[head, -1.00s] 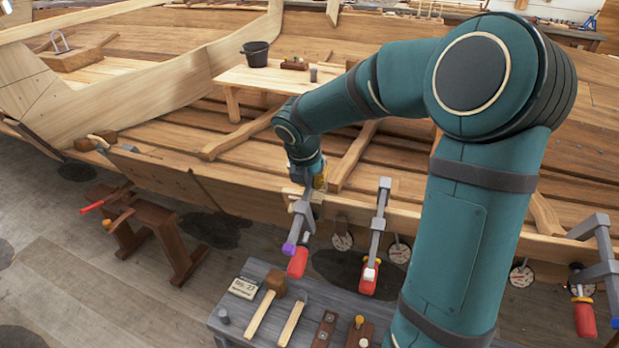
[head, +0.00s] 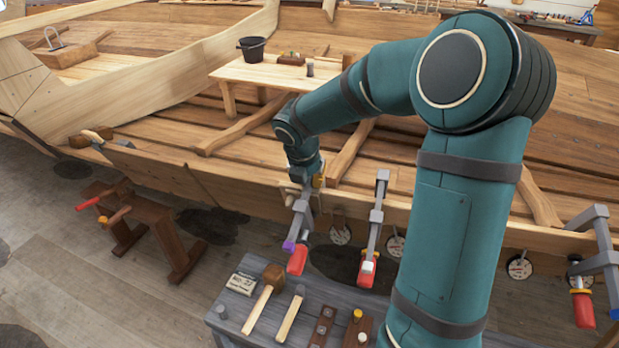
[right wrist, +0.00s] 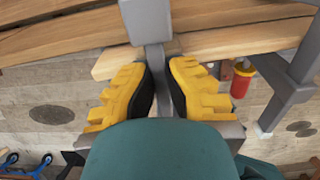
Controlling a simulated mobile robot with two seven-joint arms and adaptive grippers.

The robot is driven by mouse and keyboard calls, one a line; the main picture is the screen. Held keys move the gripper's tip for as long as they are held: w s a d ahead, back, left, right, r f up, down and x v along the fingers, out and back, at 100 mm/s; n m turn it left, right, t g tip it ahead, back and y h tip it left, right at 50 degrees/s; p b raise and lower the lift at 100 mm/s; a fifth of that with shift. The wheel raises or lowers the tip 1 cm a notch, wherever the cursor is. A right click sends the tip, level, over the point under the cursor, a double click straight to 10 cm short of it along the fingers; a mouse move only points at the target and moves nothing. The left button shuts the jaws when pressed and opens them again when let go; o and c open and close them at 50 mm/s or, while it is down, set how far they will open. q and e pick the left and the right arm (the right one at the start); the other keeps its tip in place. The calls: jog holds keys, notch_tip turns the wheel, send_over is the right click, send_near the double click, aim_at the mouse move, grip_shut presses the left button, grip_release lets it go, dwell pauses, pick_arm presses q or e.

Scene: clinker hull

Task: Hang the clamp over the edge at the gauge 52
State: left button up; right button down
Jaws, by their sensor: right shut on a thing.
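My right gripper (right wrist: 160,88) is shut on the grey bar of a clamp (head: 301,228), with a yellow finger on each side in the right wrist view. This clamp has a red handle and a purple part at its lower end. It is at the hull's upper plank edge (head: 250,180); I cannot tell whether it rests on the edge. Round dial gauges show below the edge, one just right of the held clamp (head: 340,233) and another (head: 519,267) further right. Their numbers are too small to read. My left gripper is not in view.
A second clamp (head: 376,225) hangs on the edge close to the right, and another (head: 605,258) at the far right. A grey bench (head: 237,318) with mallets and blocks stands below. A sawhorse (head: 150,225) stands at the left.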

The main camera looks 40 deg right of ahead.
jog(key=shift+f, duration=0.2)
dwell(0.6)
jog(key=c, duration=1.1)
grip_release()
jog(key=shift+o, duration=0.2)
jog(key=shift+f, duration=0.1)
jog(key=v, duration=1.2)
jog(key=shift+s, duration=0.15)
